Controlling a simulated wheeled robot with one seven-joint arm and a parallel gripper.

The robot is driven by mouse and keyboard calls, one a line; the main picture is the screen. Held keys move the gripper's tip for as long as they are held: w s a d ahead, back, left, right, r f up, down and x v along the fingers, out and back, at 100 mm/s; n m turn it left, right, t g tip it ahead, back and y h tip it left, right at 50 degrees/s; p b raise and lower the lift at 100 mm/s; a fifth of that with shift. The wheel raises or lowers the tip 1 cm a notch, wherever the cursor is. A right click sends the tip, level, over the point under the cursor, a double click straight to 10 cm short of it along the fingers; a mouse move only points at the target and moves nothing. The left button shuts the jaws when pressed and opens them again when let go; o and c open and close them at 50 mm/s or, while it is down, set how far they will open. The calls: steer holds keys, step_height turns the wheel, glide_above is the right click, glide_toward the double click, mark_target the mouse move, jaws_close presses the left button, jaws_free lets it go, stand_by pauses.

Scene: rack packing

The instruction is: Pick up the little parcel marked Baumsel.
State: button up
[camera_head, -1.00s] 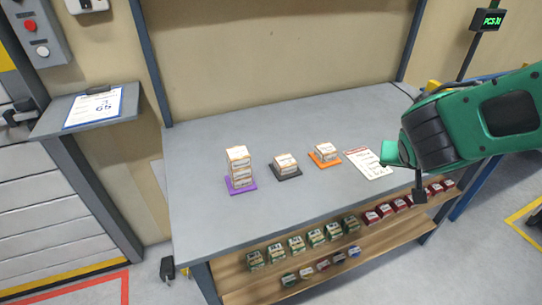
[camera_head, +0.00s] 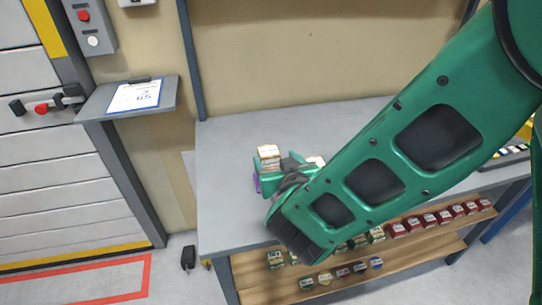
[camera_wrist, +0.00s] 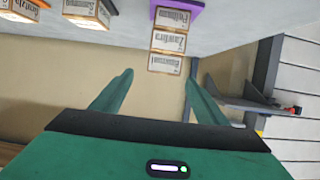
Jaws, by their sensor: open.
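A stack of little parcels stands on a purple mat (camera_wrist: 180,3) on the grey table. The wrist view shows the scene upside down, so the stack's top parcel appears lowest there. That top parcel's small label seems to read Baumsel (camera_wrist: 165,64); it also shows in the head view (camera_head: 268,151). Two parcels below it show, one labelled something like Zandira (camera_wrist: 168,42) and one like Pallmann (camera_wrist: 172,18). My gripper (camera_wrist: 160,85) is open and empty, its fingers pointing at the stack, with the top parcel between their lines but ahead of the tips. My gripper partly hides the stack in the head view.
Other parcels stand to the stack's right, one (camera_wrist: 88,10) and one on an orange mat (camera_wrist: 28,16); my arm mostly hides them in the head view. A wooden shelf (camera_head: 290,288) below holds several small boxes. A clipboard ledge (camera_head: 130,98) stands left of the table (camera_head: 222,160).

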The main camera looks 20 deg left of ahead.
mark_target(270, 153)
steer(key=shift+x, duration=3.5)
steer(key=shift+s+a, duration=0.1)
steer(key=shift+a, duration=0.05)
steer(key=shift+r, duration=0.1)
steer(key=c, duration=1.2)
